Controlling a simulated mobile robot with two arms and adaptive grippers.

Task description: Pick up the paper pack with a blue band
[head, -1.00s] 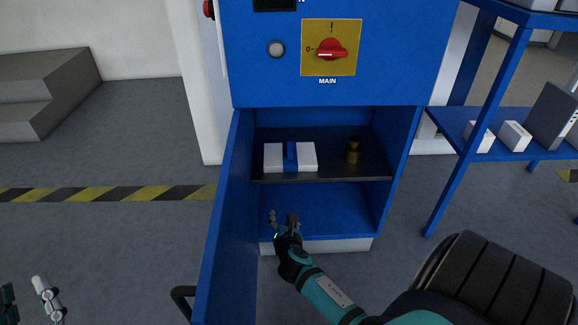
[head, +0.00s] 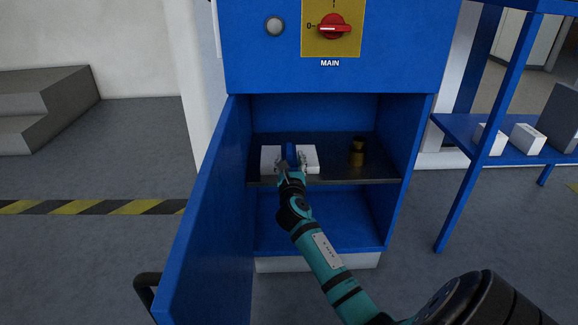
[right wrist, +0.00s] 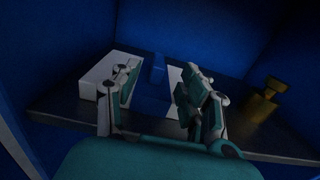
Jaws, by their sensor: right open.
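The white paper pack (head: 270,158) with its blue band (head: 290,153) lies on the dark shelf of the open blue cabinet. In the right wrist view the white pack (right wrist: 101,72) and the blue band (right wrist: 152,88) show between and beyond the fingers. My right gripper (head: 291,163) is at the front of the pack. Its open fingers (right wrist: 162,92) stand on either side of the blue band in the wrist view, with nothing clamped. They hide parts of the white pack; whether they touch it I cannot tell. My left gripper is out of view.
A brass-coloured piece (head: 357,152) stands on the shelf (head: 335,170) right of the pack. The open cabinet door (head: 205,215) bounds the left side. The lower compartment (head: 335,225) looks empty. A blue rack (head: 455,135) with white boxes stands at the right.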

